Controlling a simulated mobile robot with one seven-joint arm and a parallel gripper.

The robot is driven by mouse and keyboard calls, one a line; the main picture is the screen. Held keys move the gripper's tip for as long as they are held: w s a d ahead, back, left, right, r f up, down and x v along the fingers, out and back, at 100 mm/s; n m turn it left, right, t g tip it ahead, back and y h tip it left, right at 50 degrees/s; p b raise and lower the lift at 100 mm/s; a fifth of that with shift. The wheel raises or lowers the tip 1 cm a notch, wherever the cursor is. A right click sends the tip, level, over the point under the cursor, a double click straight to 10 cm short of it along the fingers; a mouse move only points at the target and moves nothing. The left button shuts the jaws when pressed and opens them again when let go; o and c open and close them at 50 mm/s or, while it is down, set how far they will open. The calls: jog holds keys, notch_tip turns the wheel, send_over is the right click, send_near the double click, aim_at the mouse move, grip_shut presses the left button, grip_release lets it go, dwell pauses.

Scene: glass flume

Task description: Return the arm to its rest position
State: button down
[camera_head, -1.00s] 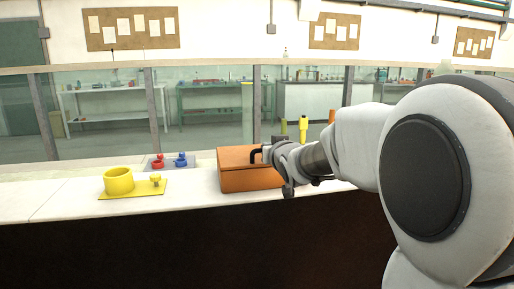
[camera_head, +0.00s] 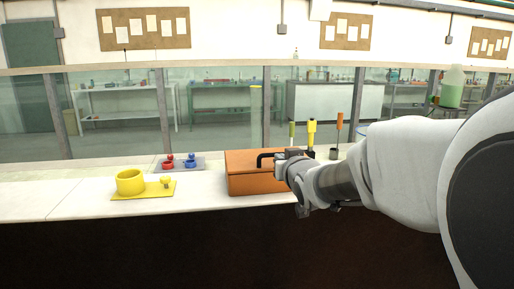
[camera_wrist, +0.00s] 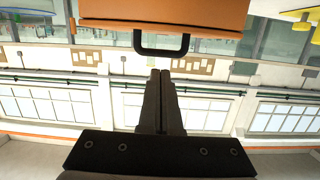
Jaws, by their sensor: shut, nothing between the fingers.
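My arm reaches in from the right in the head view. My gripper (camera_wrist: 160,73) is shut and empty, its two dark fingers side by side in the middle of the wrist view. An orange-brown box (camera_head: 250,183) with a black handle (camera_head: 263,158) is just left of my gripper in the head view. In the wrist view, the box (camera_wrist: 165,12) hangs upside down at the top, and its handle (camera_wrist: 161,52) lies just beyond the fingertips, with a small gap visible. The fingertips are hard to make out in the head view.
On the white counter, a yellow plate (camera_head: 148,194) bears a yellow cup (camera_head: 130,182) and a knob. A grey plate (camera_head: 179,163) with red and blue pieces stands behind. Upright tools, one yellow (camera_head: 311,132) and one orange-handled (camera_head: 340,122), stand behind my wrist. Glass panels line the back.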

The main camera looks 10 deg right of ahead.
jog(key=s+a+f+g, duration=0.1)
jog(key=s+f+g, duration=0.2)
jog(key=s, duration=0.8)
jog(key=s+a+f+g+p, duration=0.1)
jog(key=s+f+g, duration=0.25)
jog(key=s, duration=0.75)
jog(key=s+a+f+g, duration=0.2)
jog(key=s+f+g, duration=0.15)
jog(key=s, duration=0.75)
notch_tip(320, 180, up, 18)
jog(key=p, duration=1.8)
jog(key=shift+w+d+r, duration=0.25)
jog(key=shift+w, duration=0.15)
jog(key=shift+d, duration=0.15)
